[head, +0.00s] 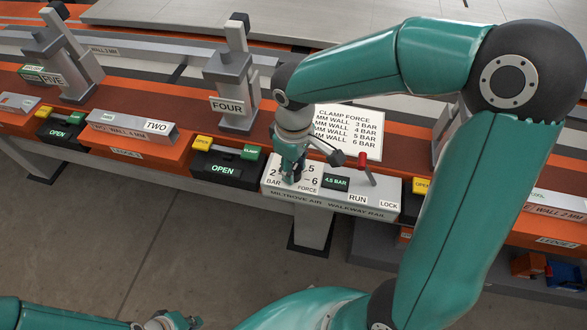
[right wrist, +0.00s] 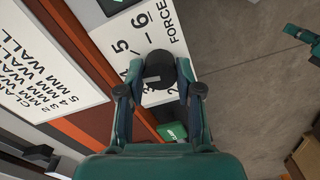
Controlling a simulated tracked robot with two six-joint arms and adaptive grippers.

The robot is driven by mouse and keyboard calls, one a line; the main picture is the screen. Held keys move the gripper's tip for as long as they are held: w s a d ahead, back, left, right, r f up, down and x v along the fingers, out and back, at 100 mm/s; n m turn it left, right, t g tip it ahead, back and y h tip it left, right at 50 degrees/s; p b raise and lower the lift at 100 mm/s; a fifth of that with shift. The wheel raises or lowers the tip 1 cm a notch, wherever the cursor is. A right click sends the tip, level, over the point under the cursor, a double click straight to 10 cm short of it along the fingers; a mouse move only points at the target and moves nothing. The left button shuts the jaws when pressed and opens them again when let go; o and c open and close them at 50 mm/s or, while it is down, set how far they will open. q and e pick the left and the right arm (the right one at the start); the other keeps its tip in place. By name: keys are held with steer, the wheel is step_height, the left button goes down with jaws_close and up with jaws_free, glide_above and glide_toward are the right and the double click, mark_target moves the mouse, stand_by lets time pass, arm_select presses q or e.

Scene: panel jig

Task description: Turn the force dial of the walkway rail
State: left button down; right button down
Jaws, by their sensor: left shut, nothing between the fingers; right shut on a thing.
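The force dial (right wrist: 160,72) is a black round knob with a pale pointer mark, on a white scale plate (head: 312,177) of the walkway rail panel (head: 335,203). My right gripper (right wrist: 160,84) is shut on the dial, one finger on each side. In the head view my right gripper (head: 292,170) covers most of the dial and part of the scale. The display (head: 336,183) beside it reads 4.5 BAR. My left gripper (head: 192,321) is shut and empty at the bottom edge, far from the panel.
A red-tipped lever (head: 366,163) stands right of the display, by the RUN and LOCK labels. A clamp force card (head: 347,133) lies behind the panel. Black OPEN boxes (head: 224,168) and grey clamps (head: 228,92) line the orange rail. The floor in front is clear.

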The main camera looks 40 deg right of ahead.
mark_target(294, 170)
steer(key=m+b, duration=0.1)
steer(key=m, duration=0.2)
steer(key=shift+m, duration=0.3)
steer(key=shift+m+b, duration=0.45)
steer(key=shift+m, duration=1.05)
steer(key=c, duration=0.8)
jaws_free()
steer(key=shift+o, duration=0.2)
steer(key=shift+r, duration=0.1)
step_height(294, 170, up, 12)
steer(key=shift+f, duration=0.2)
